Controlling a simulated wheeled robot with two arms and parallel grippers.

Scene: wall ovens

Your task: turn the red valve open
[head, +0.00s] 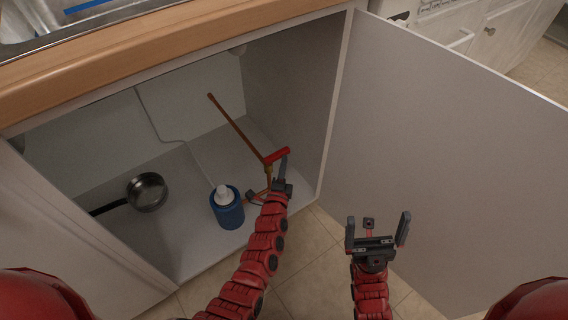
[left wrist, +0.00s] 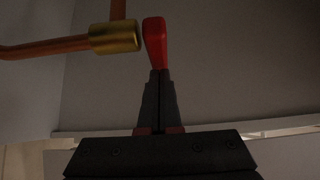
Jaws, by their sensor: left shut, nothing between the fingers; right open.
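The red valve handle (head: 277,155) sits at the lower end of a copper pipe (head: 236,128) inside the open cabinet. In the left wrist view the red handle (left wrist: 155,42) stands upright beside a brass fitting (left wrist: 115,38). My left gripper (head: 284,168) is at the handle in the head view. In the left wrist view its fingers (left wrist: 160,78) are shut together, with the tips at the lower end of the handle and nothing between them. Whether they touch it I cannot tell. My right gripper (head: 377,232) is open and empty in front of the cabinet door.
A blue bottle with a white top (head: 227,208) stands on the cabinet floor just left of my left gripper. A pan (head: 147,191) lies further left. The open door (head: 450,150) stands on the right, and the wooden counter (head: 150,55) overhangs the cabinet.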

